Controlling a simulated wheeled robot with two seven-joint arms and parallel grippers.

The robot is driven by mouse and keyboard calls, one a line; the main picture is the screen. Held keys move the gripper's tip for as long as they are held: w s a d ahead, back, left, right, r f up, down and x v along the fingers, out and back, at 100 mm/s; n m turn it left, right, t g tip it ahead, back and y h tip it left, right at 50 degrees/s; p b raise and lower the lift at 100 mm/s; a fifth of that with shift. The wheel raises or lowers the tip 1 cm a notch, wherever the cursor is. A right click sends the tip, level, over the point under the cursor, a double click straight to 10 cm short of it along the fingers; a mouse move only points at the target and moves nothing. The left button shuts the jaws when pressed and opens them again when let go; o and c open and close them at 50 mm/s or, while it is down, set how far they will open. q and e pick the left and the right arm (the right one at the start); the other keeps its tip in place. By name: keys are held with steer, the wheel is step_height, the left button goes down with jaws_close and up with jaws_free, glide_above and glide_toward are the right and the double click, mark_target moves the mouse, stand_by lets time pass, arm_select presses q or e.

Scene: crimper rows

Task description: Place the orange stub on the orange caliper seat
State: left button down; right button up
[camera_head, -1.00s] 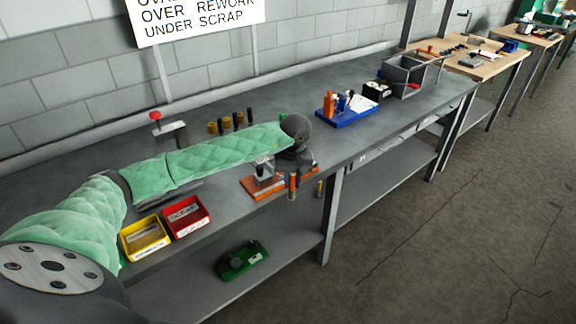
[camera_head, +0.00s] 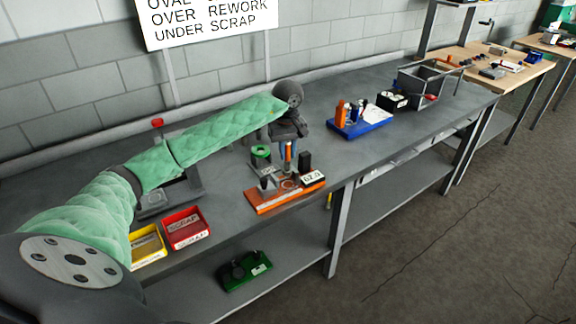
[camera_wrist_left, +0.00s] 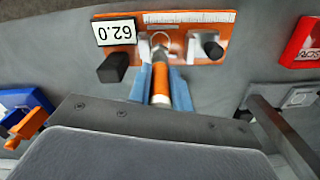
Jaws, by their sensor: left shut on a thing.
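The orange caliper (camera_head: 285,197) lies near the bench's front edge, with a display reading 62.0 and a grey fixture. In the left wrist view the caliper (camera_wrist_left: 185,32) shows a pale ring-like seat (camera_wrist_left: 160,40) in its middle. My left gripper (camera_head: 288,155) is shut on the orange stub (camera_wrist_left: 160,78), which stands between its blue fingers. The stub's far end appears close to the seat in the wrist view. I cannot tell whether they touch. My right gripper is not in view.
A red SCRAP bin (camera_head: 187,228) and a yellow bin (camera_head: 149,247) stand left of the caliper. A blue tray (camera_head: 362,126) with bottles lies to the right. A green ring-topped thing (camera_head: 260,152) is behind the caliper. Bare bench lies between caliper and blue tray.

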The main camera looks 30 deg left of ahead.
mark_target(288, 160)
arm_select(q)
steer(key=shift+f, duration=0.75)
step_height(288, 160, down, 2)
steer(key=shift+f, duration=0.1)
steer(key=shift+f+b, duration=0.3)
steer(key=shift+f, duration=0.1)
steer(key=c, duration=1.3)
jaws_free()
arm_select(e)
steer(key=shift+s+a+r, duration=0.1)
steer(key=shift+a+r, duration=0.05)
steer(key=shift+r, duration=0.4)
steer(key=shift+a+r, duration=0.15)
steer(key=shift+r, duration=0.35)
